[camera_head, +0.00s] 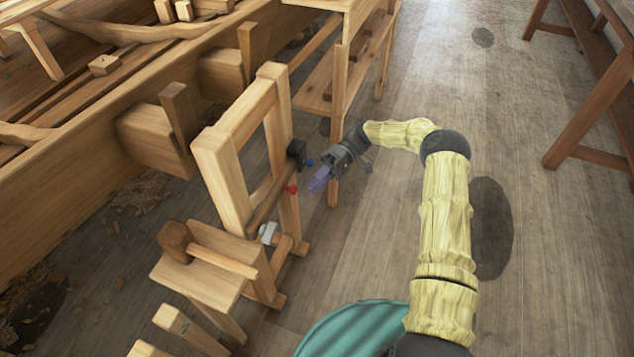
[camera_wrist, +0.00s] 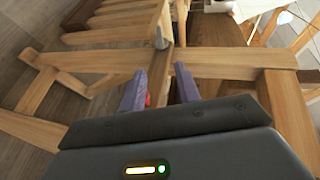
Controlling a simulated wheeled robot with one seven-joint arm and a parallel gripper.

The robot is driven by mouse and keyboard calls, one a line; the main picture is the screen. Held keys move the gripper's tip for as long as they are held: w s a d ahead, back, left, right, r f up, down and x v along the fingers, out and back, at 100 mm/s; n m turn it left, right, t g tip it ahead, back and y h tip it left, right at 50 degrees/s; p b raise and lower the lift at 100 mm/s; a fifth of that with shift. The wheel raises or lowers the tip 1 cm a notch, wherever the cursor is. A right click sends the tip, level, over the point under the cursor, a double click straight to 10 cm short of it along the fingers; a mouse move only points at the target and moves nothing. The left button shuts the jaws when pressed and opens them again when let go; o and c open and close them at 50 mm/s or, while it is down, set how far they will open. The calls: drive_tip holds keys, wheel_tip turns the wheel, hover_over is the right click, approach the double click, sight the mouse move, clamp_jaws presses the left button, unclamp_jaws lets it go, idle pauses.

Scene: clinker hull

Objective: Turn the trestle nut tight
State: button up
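The wooden trestle frame (camera_head: 219,178) stands upright beside the hull, left of my gripper (camera_head: 319,182). A small red piece (camera_head: 291,188) sits on its side near the lower crossbar. I cannot tell for sure which of these is the nut. My gripper's purple fingers are apart, a short way right of the red piece. In the wrist view the fingers (camera_wrist: 160,72) are spread with a wooden bar beyond them, and red (camera_wrist: 148,100) shows partly hidden by the left finger.
A wooden mallet (camera_head: 174,240) lies on a stool-like bench (camera_head: 207,285) in front of the frame. A grey-white piece (camera_head: 268,232) is near the frame's foot. A wooden shelf stand (camera_head: 340,95) stands behind my gripper. The floor on the right is open.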

idle(0.3)
drive_tip(key=s+d+r+m+t+h, duration=0.5)
drive_tip(key=s+d+r+t, duration=0.1)
drive_tip(key=s, duration=0.3)
drive_tip(key=s+d+r+m+t+h, duration=0.5)
drive_tip(key=s+d+r+t, duration=0.2)
drive_tip(key=s, duration=0.3)
drive_tip(key=shift+s+d+r+h, duration=0.15)
drive_tip(key=shift+d+r+h, duration=0.25)
drive_tip(key=shift+r, duration=0.05)
